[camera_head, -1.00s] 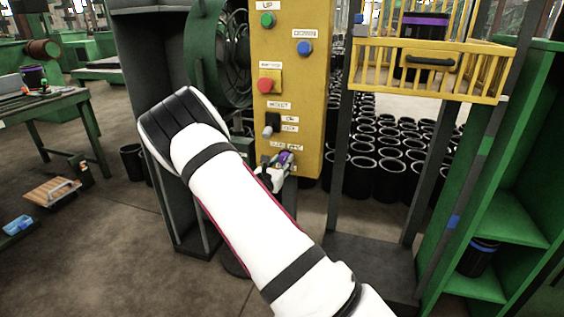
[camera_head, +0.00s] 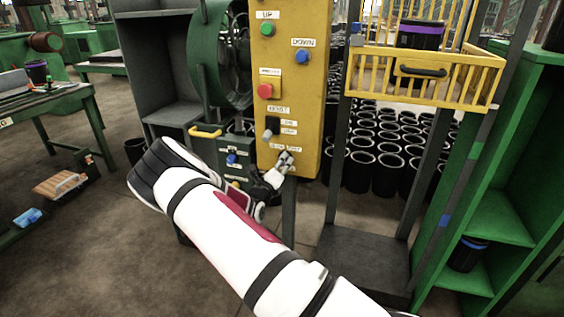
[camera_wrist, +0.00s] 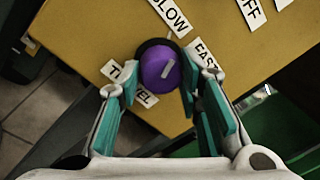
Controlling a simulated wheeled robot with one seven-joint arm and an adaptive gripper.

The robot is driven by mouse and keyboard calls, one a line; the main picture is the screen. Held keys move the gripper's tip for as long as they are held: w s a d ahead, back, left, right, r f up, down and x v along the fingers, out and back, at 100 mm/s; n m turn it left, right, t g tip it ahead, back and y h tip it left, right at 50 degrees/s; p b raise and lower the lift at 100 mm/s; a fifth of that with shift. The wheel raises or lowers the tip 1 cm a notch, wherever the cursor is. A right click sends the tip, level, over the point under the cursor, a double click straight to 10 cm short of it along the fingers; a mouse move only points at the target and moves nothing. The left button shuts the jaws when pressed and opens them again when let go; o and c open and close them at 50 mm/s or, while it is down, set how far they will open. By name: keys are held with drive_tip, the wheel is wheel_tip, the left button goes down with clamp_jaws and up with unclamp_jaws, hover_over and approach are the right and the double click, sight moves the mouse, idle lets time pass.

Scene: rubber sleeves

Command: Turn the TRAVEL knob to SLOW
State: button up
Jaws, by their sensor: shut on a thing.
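The round purple TRAVEL knob (camera_wrist: 158,68) sits on the yellow panel in the wrist view. It carries a short white mark that slants to the upper right. The SLOW label (camera_wrist: 170,16) is above it and the FAST label (camera_wrist: 207,60) is to its right. The TRAVEL label (camera_wrist: 146,97) is partly hidden below it. My gripper (camera_wrist: 158,84) has teal-padded fingers on both sides of the knob and is shut on it. In the head view my gripper (camera_head: 282,163) is at the panel's lower edge and hides the knob.
The yellow panel (camera_head: 300,95) has green, blue and red buttons and a black HOIST switch (camera_head: 271,128) above my gripper. A green box with a yellow handle (camera_head: 206,132) is to the left. A yellow cage (camera_head: 425,88) and black sleeves (camera_head: 390,170) are to the right.

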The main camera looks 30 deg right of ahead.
drive_tip(key=shift+n, duration=1)
drive_tip(key=o, duration=1.2)
drive_tip(key=shift+c, duration=0.2)
drive_tip(key=shift+a, duration=0.15)
drive_tip(key=v, duration=1.1)
drive_tip(key=shift+s+a, duration=0.25)
drive_tip(key=shift+s, duration=0.1)
drive_tip(key=shift+f, duration=0.1)
